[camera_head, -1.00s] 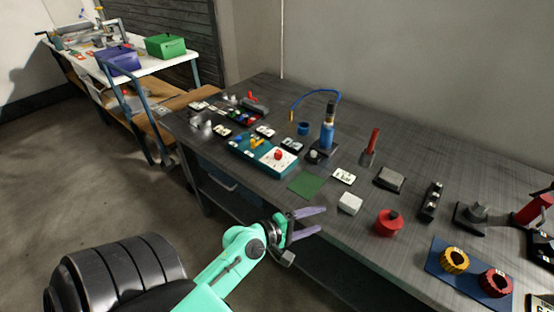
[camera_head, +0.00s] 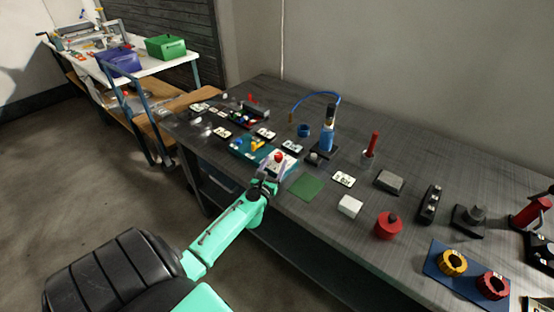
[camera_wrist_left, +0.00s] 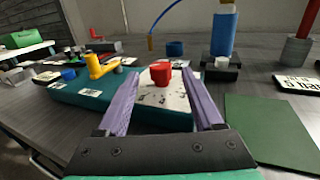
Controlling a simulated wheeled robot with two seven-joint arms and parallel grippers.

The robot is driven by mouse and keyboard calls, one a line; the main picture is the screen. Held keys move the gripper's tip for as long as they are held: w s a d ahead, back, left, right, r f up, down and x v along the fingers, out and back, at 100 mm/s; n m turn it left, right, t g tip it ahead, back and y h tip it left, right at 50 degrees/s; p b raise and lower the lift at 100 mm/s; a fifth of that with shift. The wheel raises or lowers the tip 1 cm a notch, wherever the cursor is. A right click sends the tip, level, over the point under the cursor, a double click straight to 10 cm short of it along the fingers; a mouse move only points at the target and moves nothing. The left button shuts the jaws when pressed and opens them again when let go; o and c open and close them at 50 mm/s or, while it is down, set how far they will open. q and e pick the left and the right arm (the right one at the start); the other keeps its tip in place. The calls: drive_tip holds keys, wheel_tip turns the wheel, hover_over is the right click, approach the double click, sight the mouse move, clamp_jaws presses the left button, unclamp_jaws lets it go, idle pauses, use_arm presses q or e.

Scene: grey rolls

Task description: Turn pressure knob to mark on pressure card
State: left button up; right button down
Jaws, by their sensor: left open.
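A red knob (camera_head: 279,157) stands on the white plate of a teal box (camera_head: 240,150) near the table's front edge. In the left wrist view the red knob (camera_wrist_left: 160,73) rises from the white plate (camera_wrist_left: 165,98), which has dark marks around the knob. My left gripper (camera_head: 273,166) is open, its purple fingers pointing toward the knob. In the wrist view the fingers (camera_wrist_left: 163,77) lie either side of the knob with gaps. White printed cards lie nearby, one behind the box (camera_head: 292,146) and one to the right (camera_head: 344,179); I cannot tell which is the pressure card. My right gripper is not seen.
The teal box also bears a yellow lever (camera_wrist_left: 97,66). A blue bottle-like cylinder (camera_head: 327,135) on a dark base stands behind.

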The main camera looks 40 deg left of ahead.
sight(279, 158)
use_arm(q)
drive_tip(key=x, duration=0.2)
drive_tip(key=shift+w, duration=0.25)
clamp_jaws()
